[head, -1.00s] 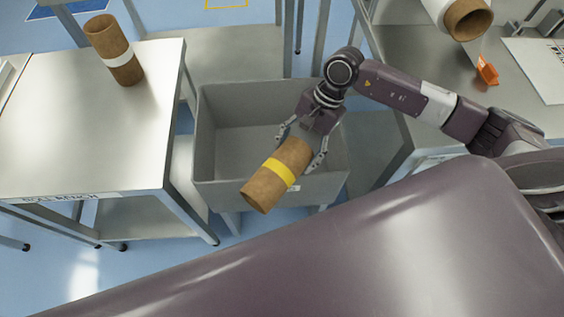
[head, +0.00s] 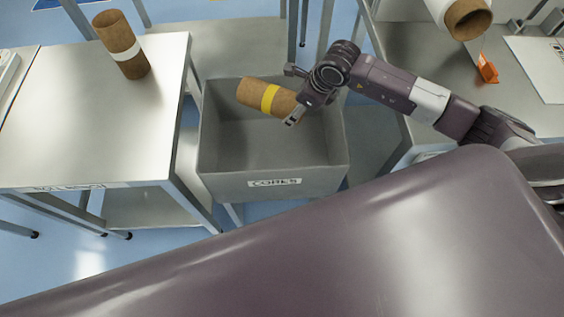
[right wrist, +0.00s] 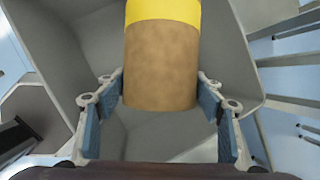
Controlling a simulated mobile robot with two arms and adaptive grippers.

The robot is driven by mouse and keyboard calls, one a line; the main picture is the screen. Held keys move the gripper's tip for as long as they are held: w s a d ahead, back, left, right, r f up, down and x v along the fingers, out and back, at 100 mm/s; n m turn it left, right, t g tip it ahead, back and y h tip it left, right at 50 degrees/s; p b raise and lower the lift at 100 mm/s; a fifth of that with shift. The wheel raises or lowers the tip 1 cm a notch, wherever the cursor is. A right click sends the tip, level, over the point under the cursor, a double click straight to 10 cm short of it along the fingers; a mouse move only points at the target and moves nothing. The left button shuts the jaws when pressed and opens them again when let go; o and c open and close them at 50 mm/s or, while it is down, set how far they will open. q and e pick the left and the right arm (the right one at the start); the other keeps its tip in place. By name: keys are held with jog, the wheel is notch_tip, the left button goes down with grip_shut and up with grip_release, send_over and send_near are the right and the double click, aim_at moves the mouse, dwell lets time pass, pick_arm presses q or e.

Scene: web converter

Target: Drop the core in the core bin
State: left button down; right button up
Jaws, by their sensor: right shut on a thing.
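The core with a yellow band (head: 258,96) is a brown cardboard tube, lying near level over the grey core bin (head: 227,182). My right gripper (head: 291,106) is shut on one end of it. In the right wrist view the core (right wrist: 160,65) sits between the two finger pads of the gripper (right wrist: 162,95), with the bin's grey walls (right wrist: 228,45) around and below. The bin carries a label reading CORES on its front wall. Its visible floor is empty; the core and gripper hide part of the inside. My left gripper does not show.
A steel bench (head: 90,150) at left carries an upright brown core with a white band (head: 122,45). At right a metal counter (head: 410,60) holds a white roll on a core (head: 462,18) and an orange object (head: 487,68). A steel shelf stands behind the bin.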

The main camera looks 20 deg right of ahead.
jog(key=shift+f+b, duration=1.5)
jog(key=shift+f, duration=1.25)
jog(key=o, duration=1.6)
jog(key=v, duration=1.2)
